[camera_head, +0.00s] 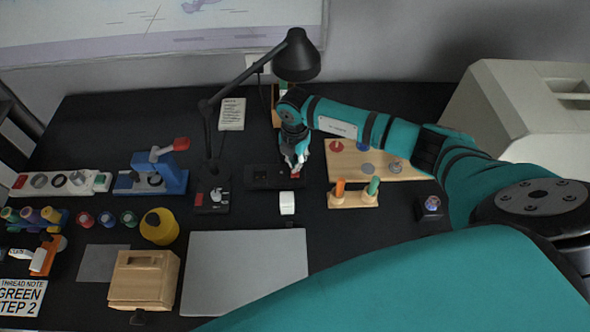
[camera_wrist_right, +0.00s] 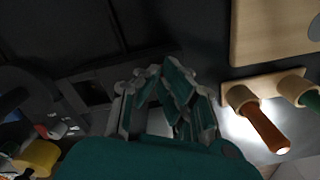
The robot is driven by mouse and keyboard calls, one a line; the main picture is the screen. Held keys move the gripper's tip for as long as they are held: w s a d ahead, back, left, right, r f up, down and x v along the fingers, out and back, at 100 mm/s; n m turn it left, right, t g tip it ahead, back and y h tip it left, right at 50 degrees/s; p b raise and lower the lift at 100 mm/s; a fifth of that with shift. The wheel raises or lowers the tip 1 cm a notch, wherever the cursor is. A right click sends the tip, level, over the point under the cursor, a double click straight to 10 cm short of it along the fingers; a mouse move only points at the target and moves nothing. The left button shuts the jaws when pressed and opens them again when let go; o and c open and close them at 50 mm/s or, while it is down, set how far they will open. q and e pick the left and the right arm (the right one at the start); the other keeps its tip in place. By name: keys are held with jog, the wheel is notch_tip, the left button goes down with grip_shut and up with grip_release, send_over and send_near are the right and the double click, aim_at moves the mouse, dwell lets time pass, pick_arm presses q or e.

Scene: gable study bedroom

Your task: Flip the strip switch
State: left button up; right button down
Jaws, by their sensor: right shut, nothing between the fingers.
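The strip is a low black block (camera_head: 262,178) on the dark desk, with a socket face on its left part. A small red patch at its right end (camera_head: 296,171), which looks like the switch, sits right under my right gripper (camera_head: 295,165). The gripper is shut and empty, pointing down at that end. I cannot tell whether the fingertips touch the switch. In the right wrist view the gripper (camera_wrist_right: 165,90) covers that end, and part of the dark strip (camera_wrist_right: 92,93) shows left of the fingers. My left gripper is not in view.
A white block (camera_head: 287,203) stands just in front of the strip. A wooden peg stand (camera_head: 345,200) and a wooden board (camera_head: 375,162) lie to the right. A black lamp base (camera_head: 211,203) is to the left. A grey mat (camera_head: 245,270) lies in front.

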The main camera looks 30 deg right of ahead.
jog(key=shift+s+f, duration=0.1)
jog(key=shift+s, duration=0.05)
jog(key=shift+r+p, duration=2.9)
jog(key=shift+r, duration=0.6)
jog(key=shift+f, duration=0.1)
